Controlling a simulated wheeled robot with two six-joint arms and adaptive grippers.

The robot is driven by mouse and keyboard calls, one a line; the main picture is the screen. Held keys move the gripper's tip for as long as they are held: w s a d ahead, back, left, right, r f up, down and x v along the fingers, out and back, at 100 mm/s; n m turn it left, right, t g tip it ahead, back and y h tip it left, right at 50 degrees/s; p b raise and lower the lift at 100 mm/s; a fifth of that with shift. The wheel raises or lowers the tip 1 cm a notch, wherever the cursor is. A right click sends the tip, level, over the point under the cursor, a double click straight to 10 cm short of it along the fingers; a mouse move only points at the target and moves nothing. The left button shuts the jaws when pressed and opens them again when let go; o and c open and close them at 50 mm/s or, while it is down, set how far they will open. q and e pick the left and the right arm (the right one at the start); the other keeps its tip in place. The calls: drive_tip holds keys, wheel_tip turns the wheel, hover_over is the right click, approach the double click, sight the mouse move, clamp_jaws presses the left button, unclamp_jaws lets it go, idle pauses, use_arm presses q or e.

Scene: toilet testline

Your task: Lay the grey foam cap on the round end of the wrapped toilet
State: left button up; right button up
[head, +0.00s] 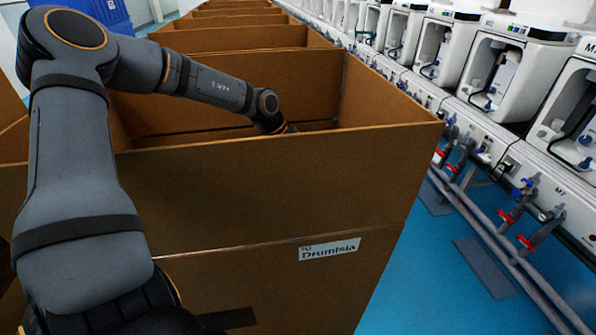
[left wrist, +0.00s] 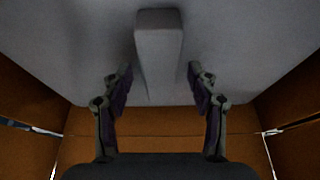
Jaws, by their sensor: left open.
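In the left wrist view a broad grey surface, which looks like the foam cap (left wrist: 245,60), fills the upper part, with a raised narrow bar (left wrist: 158,55) down its middle. My left gripper (left wrist: 159,80) is open, its two fingers on either side of this bar with a gap on each side. I cannot tell whether the fingertips touch the grey surface. In the head view my left arm reaches into the near cardboard box (head: 290,185), and the box wall hides the gripper and the foam. I cannot make out the wrapped toilet. My right gripper is not in view.
Brown box walls (left wrist: 150,122) stand close around the left gripper. More open boxes (head: 240,38) run in a row behind. White test stations (head: 510,65) with pipes and red-handled valves line the right. The blue floor (head: 440,270) between is clear apart from grey plates.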

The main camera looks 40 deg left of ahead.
use_arm(q)
drive_tip(key=v, duration=0.7)
drive_tip(key=shift+r, duration=0.2)
